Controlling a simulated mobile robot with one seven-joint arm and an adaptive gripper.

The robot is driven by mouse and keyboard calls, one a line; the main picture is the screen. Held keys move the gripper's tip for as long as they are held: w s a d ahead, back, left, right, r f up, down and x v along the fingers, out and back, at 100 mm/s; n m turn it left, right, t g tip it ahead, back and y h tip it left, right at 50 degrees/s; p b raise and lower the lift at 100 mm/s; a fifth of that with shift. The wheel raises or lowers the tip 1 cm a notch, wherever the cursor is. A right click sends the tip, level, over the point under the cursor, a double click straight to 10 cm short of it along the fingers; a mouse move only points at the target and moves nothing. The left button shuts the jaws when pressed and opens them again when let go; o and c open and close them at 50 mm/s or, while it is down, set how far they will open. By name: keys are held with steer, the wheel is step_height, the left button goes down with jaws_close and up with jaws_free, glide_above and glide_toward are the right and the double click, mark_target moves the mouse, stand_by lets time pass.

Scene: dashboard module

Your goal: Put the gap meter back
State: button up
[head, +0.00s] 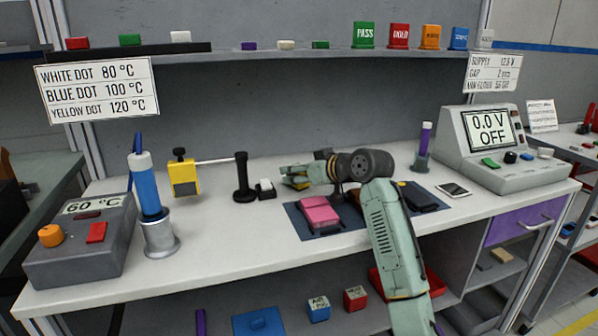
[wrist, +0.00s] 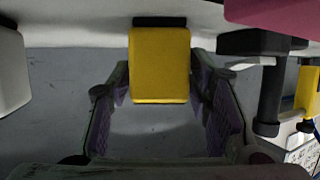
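A small yellow block with a black end, taken to be the gap meter (wrist: 160,65), is between the two purple-padded fingers of my gripper (wrist: 160,88). The pads lie close against both its sides. In the head view my gripper (head: 295,174) reaches left above the bench, and only a small yellow part of the gap meter (head: 299,183) shows at the fingers. A dark blue mat (head: 297,217) lies below and right of it, with a pink block (head: 319,212) on it. My arm hides part of the mat.
A black post (head: 242,178) and a small black-and-white block (head: 265,188) stand left of my gripper. A yellow device (head: 184,176) with a black knob is farther left. A phone-like device (head: 454,190) and a supply unit (head: 500,150) are right.

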steer(key=shift+o, duration=0.7)
steer(key=shift+r, duration=0.15)
steer(key=b+v, duration=0.2)
steer(key=v, duration=1)
stand_by(0.6)
